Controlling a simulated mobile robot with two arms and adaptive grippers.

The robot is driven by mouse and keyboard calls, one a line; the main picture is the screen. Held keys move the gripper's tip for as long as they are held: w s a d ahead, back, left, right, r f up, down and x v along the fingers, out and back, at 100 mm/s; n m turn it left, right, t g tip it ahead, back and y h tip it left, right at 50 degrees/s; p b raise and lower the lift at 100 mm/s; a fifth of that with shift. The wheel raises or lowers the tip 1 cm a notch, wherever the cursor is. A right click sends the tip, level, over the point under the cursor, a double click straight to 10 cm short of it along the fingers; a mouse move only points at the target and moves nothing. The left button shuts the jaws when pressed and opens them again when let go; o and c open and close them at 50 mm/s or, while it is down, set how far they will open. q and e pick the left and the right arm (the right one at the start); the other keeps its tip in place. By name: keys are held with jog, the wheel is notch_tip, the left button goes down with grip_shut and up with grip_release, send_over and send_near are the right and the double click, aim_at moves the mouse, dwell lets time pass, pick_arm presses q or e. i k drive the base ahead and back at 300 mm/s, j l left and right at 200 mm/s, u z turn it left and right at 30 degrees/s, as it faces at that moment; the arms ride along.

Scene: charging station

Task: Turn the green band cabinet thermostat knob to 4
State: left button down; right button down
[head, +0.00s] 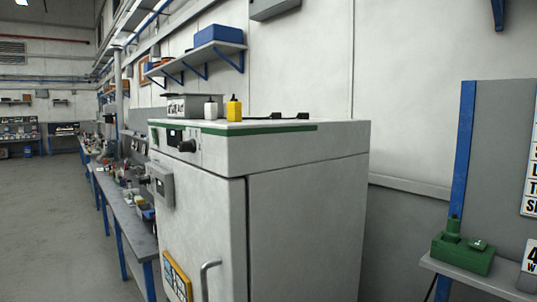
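The white cabinet (308,217) with a green band (250,130) along its upper edge stands in the middle of the view. A dark display (175,137) and a dark knob (187,146) with a light face sit on its upper front panel, below the left end of the band. The knob's markings and its setting are too small to read. A grey box (161,186) is fixed lower on the front, and a curved door handle (208,278) is near the bottom. Neither of my grippers shows in the head view.
A white bottle (210,109) and a yellow bottle (234,109) stand on the cabinet top. A shelf (480,272) with a green device (462,252) is at right.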

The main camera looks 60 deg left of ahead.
aim_at(190, 145)
jog(key=u, duration=0.5)
jog(key=j+u, duration=0.1)
jog(key=u, duration=0.4)
jog(key=k+j+u, duration=0.1)
jog(key=u, duration=0.9)
jog(key=j+u, duration=0.1)
jog(key=u, duration=0.4)
